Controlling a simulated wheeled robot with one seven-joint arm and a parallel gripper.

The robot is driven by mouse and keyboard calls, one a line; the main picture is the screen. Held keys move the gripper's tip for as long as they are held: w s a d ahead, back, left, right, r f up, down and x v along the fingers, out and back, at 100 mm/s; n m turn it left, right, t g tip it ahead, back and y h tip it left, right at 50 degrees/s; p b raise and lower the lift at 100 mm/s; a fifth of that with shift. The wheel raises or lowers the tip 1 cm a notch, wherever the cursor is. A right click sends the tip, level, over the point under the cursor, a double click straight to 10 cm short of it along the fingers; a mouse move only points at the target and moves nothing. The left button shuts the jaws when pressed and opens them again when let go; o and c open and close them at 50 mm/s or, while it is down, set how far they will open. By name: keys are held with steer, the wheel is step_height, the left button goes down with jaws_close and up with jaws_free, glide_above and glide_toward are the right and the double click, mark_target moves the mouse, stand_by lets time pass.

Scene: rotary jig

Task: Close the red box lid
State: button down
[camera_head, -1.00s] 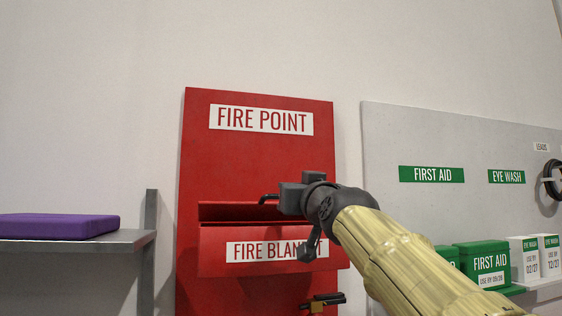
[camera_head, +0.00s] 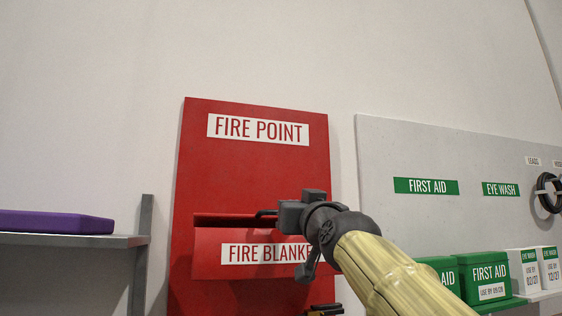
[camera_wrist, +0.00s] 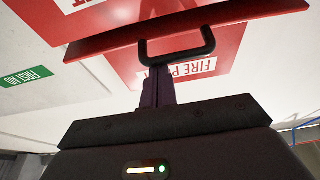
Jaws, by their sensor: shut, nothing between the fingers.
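The red box (camera_head: 215,265), labelled FIRE BLANKET, is mounted on the red FIRE POINT board (camera_head: 185,150). A dark strip along its top lies below the thin edge of the red lid (camera_head: 225,215); how far the lid stands open I cannot tell. A black handle (camera_head: 265,213) shows at the lid's edge. In the wrist view the handle (camera_wrist: 207,42) hangs from the red lid edge (camera_wrist: 100,41). My gripper (camera_head: 284,214) is shut and empty, its fingertips (camera_wrist: 158,72) close to the handle; contact is unclear. My gripper hides the box's right part.
A grey shelf (camera_head: 60,240) with a purple slab (camera_head: 50,222) is at the left. A brass-coloured part (camera_head: 325,310) shows below the box.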

steer(key=shift+s+a+f+b, duration=0.1)
steer(key=shift+a+f+b, duration=0.05)
steer(key=shift+f+b, duration=0.75)
steer(key=shift+s+a+f+b, duration=0.1)
steer(key=shift+f+b, duration=0.6)
steer(key=shift+b, duration=0.25)
steer(key=shift+d+f, duration=0.1)
steer(key=shift+d, duration=0.1)
steer(key=shift+w+a+f, duration=0.1)
steer(key=shift+a+f, duration=0.05)
step_height(320, 180, up, 5)
steer(key=s+p, duration=0.1)
steer(key=p, duration=0.2)
steer(key=f+b+v, duration=0.2)
steer(key=b+v, duration=0.2)
steer(key=v, duration=0.6)
steer(key=shift+w+f+b, duration=0.15)
steer(key=shift+w+b, duration=0.15)
steer(key=shift+b, duration=0.1)
